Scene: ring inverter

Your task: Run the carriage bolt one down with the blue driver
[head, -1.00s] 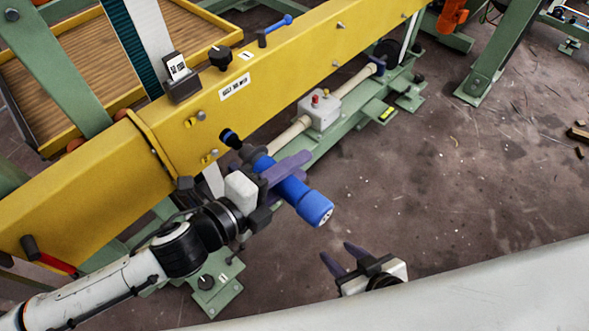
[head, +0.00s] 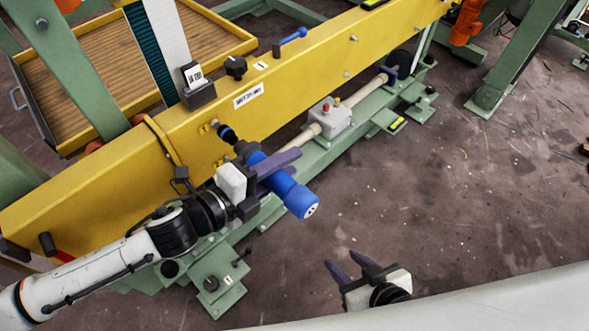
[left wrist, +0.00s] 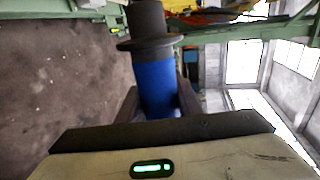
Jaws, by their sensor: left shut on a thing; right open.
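The blue driver (head: 297,197) is in my left gripper (head: 268,172), whose purple fingers are shut around its body. Its dark, blue-banded nose (head: 227,133) points up-left at the yellow beam; I cannot tell whether it touches. In the left wrist view the driver's blue body (left wrist: 155,88) stands between the fingers, with a dark collar above. Small bolt heads (head: 214,123) show on the beam beside the nose; I cannot tell which is carriage bolt one. My right gripper (head: 345,261) is open and empty at the bottom, above the floor.
The yellow beam (head: 315,65) runs diagonally across, carrying a black knob (head: 236,67) and a blue-handled lever (head: 293,36). A green frame with a grey box (head: 330,117) and a pale shaft lies below it. The floor at right (head: 440,190) is mostly clear.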

